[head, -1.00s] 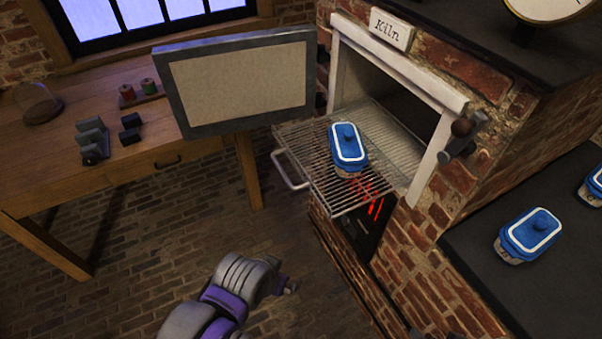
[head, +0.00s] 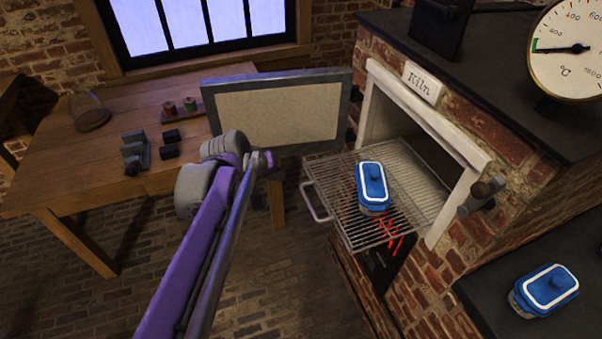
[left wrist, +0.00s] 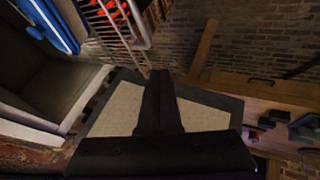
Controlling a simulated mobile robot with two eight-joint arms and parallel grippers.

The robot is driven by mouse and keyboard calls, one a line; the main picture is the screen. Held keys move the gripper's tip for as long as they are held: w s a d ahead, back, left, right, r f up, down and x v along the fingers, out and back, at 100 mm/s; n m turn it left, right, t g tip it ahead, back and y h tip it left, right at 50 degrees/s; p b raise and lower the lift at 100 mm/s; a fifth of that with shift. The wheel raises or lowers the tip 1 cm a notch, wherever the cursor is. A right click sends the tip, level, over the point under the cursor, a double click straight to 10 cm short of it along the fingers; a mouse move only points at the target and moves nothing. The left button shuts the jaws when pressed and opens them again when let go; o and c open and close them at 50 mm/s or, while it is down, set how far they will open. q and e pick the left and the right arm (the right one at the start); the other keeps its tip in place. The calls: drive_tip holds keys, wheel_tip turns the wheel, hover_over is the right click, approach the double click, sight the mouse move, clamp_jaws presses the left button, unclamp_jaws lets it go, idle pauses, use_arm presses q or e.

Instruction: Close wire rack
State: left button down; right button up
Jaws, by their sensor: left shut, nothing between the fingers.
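The wire rack (head: 336,190) is pulled out of the open kiln, with its looped front handle (head: 316,206) toward the left. A blue-lidded jar (head: 372,184) stands on the rack. My left gripper (head: 270,160) is left of the rack, apart from it, in front of the open door's lower left part. In the left wrist view its dark fingers (left wrist: 160,98) are together and empty, with the rack (left wrist: 112,22) and part of the jar's blue lid (left wrist: 48,22) at the upper left. My right gripper is not in view.
The kiln door (head: 285,112) stands open to the left, near the wooden table (head: 85,165) with small items. Glowing red elements (head: 392,242) show below the rack. Another blue jar (head: 548,288) stands on the dark right counter. Floor in front of the rack is clear.

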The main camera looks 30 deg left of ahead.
sight(352, 173)
use_arm(q)
drive_tip(key=w+d+f, duration=0.2)
drive_tip(key=w+f, duration=0.6)
drive_tip(key=w, duration=0.1)
drive_tip(key=shift+d, duration=0.2)
drive_tip(key=w+d, duration=0.3)
drive_tip(key=w, duration=0.1)
drive_tip(key=w+d, duration=0.6)
drive_tip(key=w, duration=0.1)
drive_tip(key=shift+w+d+r, duration=0.1)
drive_tip(key=shift+w+d, duration=0.1)
drive_tip(key=shift+w, duration=0.15)
drive_tip(key=w+d, duration=0.2)
drive_tip(key=w, duration=0.1)
drive_tip(key=w+d+p, duration=0.1)
drive_tip(key=w+d, duration=0.2)
drive_tip(key=w, duration=0.1)
drive_tip(key=w+d, duration=0.3)
drive_tip(key=w, duration=0.1)
drive_tip(key=shift+d+p, duration=0.15)
drive_tip(key=shift+p, duration=0.25)
drive_tip(key=shift+w+d, duration=0.25)
drive_tip(key=shift+w, duration=0.05)
drive_tip(key=shift+r, duration=0.1)
drive_tip(key=shift+d, duration=0.1)
